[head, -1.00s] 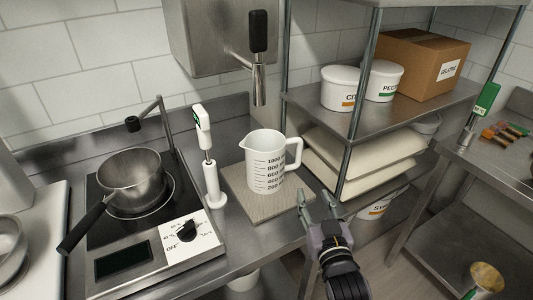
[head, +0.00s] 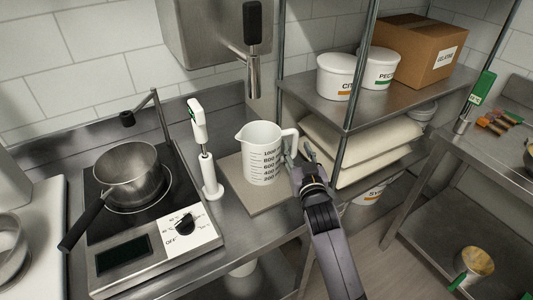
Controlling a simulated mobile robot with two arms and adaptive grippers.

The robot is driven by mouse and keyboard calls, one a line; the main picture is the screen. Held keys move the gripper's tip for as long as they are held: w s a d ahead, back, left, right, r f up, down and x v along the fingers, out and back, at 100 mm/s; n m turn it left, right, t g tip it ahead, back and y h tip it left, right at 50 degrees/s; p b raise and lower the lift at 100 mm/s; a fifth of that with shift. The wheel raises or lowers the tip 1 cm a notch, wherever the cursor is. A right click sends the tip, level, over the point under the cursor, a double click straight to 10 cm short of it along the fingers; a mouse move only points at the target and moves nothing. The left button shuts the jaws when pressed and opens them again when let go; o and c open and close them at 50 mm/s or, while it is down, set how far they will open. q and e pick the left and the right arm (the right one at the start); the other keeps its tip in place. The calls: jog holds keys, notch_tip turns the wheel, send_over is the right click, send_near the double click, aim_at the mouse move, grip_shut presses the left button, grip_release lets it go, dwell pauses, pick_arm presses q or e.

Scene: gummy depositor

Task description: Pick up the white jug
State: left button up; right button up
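The white jug (head: 258,160) stands upright on a beige board (head: 240,186) on the steel counter. It has black volume marks on its front and its handle (head: 290,141) points right. My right gripper (head: 298,150) is at the handle side of the jug, with its fingers apart. One finger is close to the handle and the other is to the right of it. I cannot tell whether a finger touches the handle. My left gripper is not in view.
A hotplate with a steel pot (head: 129,175) is on the left. A white handheld device (head: 205,160) stands between it and the jug. A steel spout (head: 253,75) hangs above the jug. A shelf post (head: 357,100) rises close to my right gripper.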

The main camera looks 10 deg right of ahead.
aim_at(296, 143)
jog(key=shift+w+d+f+p, duration=0.15)
jog(key=shift+w+p, duration=0.15)
jog(key=shift+w, duration=1)
jog(key=shift+w+d+f+p, duration=0.15)
jog(key=shift+w+p, duration=0.15)
jog(key=shift+w, duration=1)
jog(key=shift+r, duration=0.1)
grip_shut()
jog(key=shift+r, duration=0.1)
